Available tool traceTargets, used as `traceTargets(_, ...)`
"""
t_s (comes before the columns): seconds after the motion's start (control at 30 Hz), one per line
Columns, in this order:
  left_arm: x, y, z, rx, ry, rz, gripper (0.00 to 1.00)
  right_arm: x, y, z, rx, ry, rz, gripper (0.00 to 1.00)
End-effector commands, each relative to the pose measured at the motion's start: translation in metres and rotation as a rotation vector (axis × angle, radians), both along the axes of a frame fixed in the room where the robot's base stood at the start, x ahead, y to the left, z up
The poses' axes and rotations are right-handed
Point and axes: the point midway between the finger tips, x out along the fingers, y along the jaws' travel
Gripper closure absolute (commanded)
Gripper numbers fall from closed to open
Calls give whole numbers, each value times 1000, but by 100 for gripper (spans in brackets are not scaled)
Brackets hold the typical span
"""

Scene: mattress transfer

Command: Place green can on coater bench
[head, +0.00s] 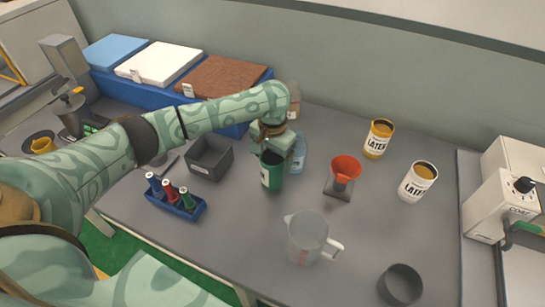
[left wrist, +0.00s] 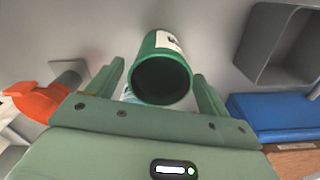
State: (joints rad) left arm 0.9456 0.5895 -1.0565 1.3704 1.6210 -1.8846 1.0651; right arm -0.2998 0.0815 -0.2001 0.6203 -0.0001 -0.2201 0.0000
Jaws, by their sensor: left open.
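The green can (head: 271,172) stands upright on the grey table, open at the top, with a white label. My left gripper (head: 277,150) is at the can, coming from behind it. In the left wrist view the can (left wrist: 163,72) sits between the two open fingers of my left gripper (left wrist: 160,85), with a gap visible on each side. The coater bench (head: 478,270) is at the far right, with a white machine marked COAT (head: 505,205) on it. My right gripper is not in view.
A clear bottle (head: 299,153) stands close behind the can. A red funnel (head: 345,168) on a stand, a clear jug (head: 309,238), two latex cans (head: 378,138) (head: 417,182) and a dark cup (head: 400,285) stand between can and bench. A grey bin (head: 209,157) and blue marker rack (head: 176,198) are left.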

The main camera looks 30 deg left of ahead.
Motion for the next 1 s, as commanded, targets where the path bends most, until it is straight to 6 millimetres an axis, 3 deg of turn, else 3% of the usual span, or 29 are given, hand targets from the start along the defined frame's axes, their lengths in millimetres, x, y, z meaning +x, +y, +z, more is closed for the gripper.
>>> traceTargets(0.3, 1, 0, 75, -1, -5, 0, 20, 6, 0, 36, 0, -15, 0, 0)
traceTargets(0.5, 1, 0, 109, 0, -2, 1, 20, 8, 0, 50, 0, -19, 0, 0)
traceTargets(0.67, 0, 0, 118, 0, 0, 1, 20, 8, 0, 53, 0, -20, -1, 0)
traceTargets(1.0, 0, 0, 118, -1, 1, 1, 20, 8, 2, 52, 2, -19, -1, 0)
